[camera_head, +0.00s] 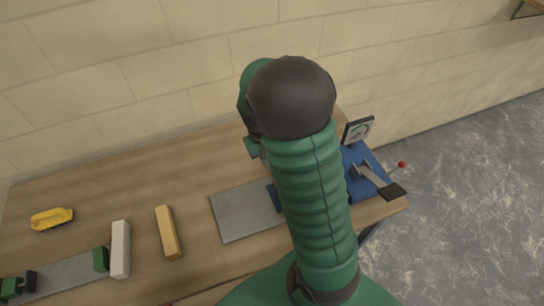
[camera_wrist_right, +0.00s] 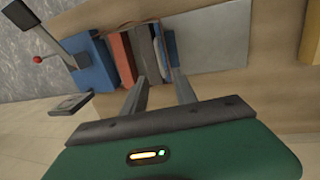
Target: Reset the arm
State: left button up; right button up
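My right arm (camera_head: 315,190) rises through the middle of the head view and hides its own gripper there. In the right wrist view my right gripper (camera_wrist_right: 159,80) has its two fingers spread apart, with nothing seen held between them. Beyond the fingertips are a blue block-like part (camera_wrist_right: 93,64), an orange-red piece (camera_wrist_right: 121,58) and grey pieces (camera_wrist_right: 146,52) side by side. I cannot tell whether the fingers touch any of them. My left gripper does not clearly show in either view.
The wooden table (camera_head: 130,185) stands along a block wall. It holds a yellow brush-like item (camera_head: 52,218), a white block (camera_head: 120,249), a yellow block (camera_head: 168,233), a grey plate (camera_head: 235,215), and a blue device (camera_head: 375,165) with lever and dial (camera_head: 358,130). Grey floor lies right.

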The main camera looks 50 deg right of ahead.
jog(key=shift+w+a+r, duration=0.15)
jog(key=shift+w+r, duration=0.05)
jog(key=shift+r, duration=0.85)
